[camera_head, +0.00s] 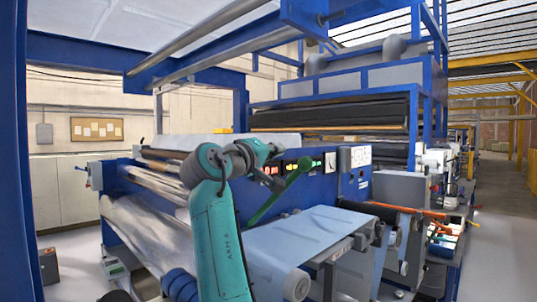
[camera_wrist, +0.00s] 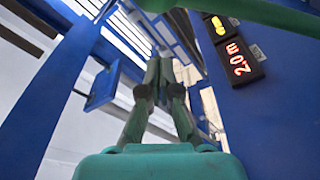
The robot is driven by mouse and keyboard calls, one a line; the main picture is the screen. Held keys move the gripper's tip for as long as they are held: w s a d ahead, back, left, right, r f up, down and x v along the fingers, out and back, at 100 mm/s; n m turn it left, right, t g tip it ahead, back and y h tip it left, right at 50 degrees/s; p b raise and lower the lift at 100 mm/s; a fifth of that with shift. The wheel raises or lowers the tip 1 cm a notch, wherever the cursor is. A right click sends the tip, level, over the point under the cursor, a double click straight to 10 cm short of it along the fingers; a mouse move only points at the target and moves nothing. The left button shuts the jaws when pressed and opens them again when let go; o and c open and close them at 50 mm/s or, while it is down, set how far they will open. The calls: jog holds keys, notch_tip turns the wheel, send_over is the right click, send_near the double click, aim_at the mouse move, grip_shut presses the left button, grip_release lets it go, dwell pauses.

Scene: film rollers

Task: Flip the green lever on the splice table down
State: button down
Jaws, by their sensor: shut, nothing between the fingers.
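A green bar (camera_wrist: 265,13), apparently this lever, crosses the upper right of the wrist view. My gripper (camera_wrist: 164,62) is shut and empty, pointing up the wrist picture, with the bar to the right of its fingertips and no contact visible. In the head view my wrist is left of the lever's knob, and my fingertips cannot be made out clearly.
A blue machine panel with a lit red and yellow display (camera_wrist: 236,58) is close on the right in the wrist view. Metal rollers (camera_head: 155,185) lie left of my arm. An orange-red bar (camera_head: 405,209) is at the right. The aisle floor (camera_head: 500,235) is clear.

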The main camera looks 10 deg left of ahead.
jog(key=x, duration=0.4)
jog(key=s+d+f, duration=0.2)
jog(key=shift+s+f, duration=0.1)
jog(key=shift+s, duration=0.25)
jog(key=shift+d, duration=0.1)
jog(key=s+d+f+m, duration=0.3)
jog(key=d+f, duration=0.1)
jog(key=f, duration=0.4)
jog(key=s+d+f+m+h, duration=0.1)
jog(key=s+d+f+m, duration=0.2)
jog(key=f, duration=0.6)
jog(key=shift+s+d+f+m+h, duration=0.2)
jog(key=shift+d+m+h, duration=0.1)
jog(key=shift+d+m, duration=0.25)
jog(key=shift+r, duration=0.1)
